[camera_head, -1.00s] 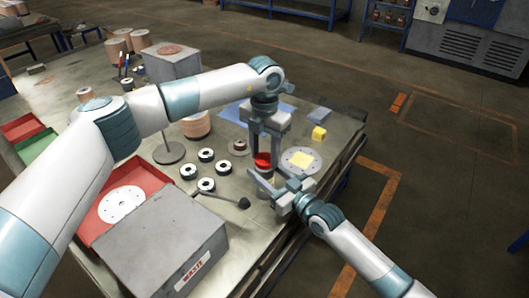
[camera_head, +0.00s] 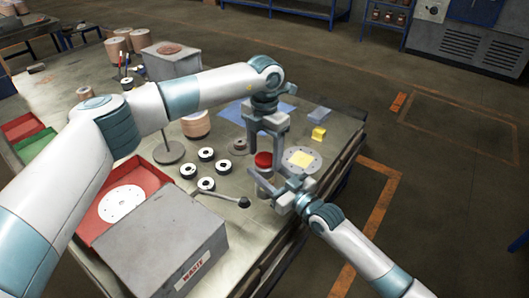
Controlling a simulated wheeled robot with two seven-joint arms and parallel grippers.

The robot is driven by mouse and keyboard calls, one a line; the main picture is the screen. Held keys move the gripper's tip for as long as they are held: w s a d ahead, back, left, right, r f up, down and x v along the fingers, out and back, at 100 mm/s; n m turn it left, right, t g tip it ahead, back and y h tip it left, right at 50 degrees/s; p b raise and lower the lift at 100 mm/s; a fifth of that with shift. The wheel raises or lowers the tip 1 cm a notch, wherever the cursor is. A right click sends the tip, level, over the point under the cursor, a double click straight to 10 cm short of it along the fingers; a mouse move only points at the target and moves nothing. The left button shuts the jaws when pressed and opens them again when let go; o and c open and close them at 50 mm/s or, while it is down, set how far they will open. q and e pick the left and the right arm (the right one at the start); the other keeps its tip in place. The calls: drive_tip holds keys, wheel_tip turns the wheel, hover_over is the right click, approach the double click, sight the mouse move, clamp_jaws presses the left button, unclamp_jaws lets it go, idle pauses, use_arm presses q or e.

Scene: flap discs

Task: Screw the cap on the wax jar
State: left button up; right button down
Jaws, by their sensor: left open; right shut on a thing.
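The red cap (camera_head: 263,160) sits on top of the wax jar (camera_head: 265,173), and it looks level. The jar is mostly hidden by the gripper in front of it; whether the cap is fully tight cannot be seen. My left gripper (camera_head: 265,152) points straight down over the cap. Its fingers are open, one on each side of the cap. My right gripper (camera_head: 266,186) comes in from the lower right and is shut on the jar, low down near the tabletop.
Several black-rimmed discs (camera_head: 207,154) and a black-knobbed lever (camera_head: 222,197) lie left. A grey waste box (camera_head: 165,245) stands at the front. The table's right edge is close to the jar.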

use_arm(q)
drive_tip(key=shift+r, duration=0.15)
wheel_tip(320, 180, up, 12)
idle(0.5)
use_arm(e)
drive_tip(key=c, duration=0.8)
unclamp_jaws()
use_arm(q)
drive_tip(key=shift+f, duration=0.2)
use_arm(e)
drive_tip(key=shift+d, duration=0.1)
use_arm(q)
wheel_tip(320, 180, down, 4)
drive_tip(key=b, duration=0.4)
use_arm(e)
drive_tip(key=shift+v, duration=8.7)
